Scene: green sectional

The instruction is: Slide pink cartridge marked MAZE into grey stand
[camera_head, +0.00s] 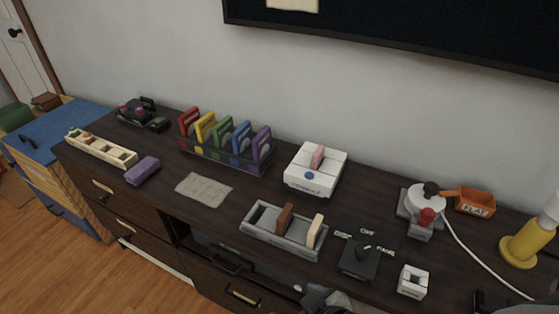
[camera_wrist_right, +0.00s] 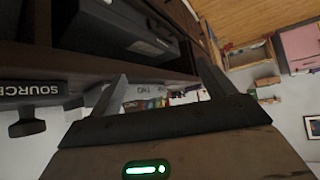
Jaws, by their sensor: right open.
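In the head view a pink cartridge (camera_head: 317,156) stands upright in the top of a white console (camera_head: 302,182) at the back middle; its marking is too small to read. The grey stand (camera_head: 252,228) is a long open tray nearer the front edge. A brown cartridge (camera_head: 285,218) and a cream cartridge (camera_head: 314,231) stand in it, with gaps at the left and between them. My right gripper (camera_wrist_right: 161,72) is open and empty in the right wrist view, below the furniture's front edge and apart from the cartridge. My left gripper is not in view.
A rack (camera_head: 215,159) of several coloured cartridges stands left of the console. A black switch box (camera_head: 359,259) and a small white block (camera_head: 413,281) are right of the stand. A grey cloth (camera_head: 204,187) lies left. A joystick (camera_head: 425,201) and its cable are at right.

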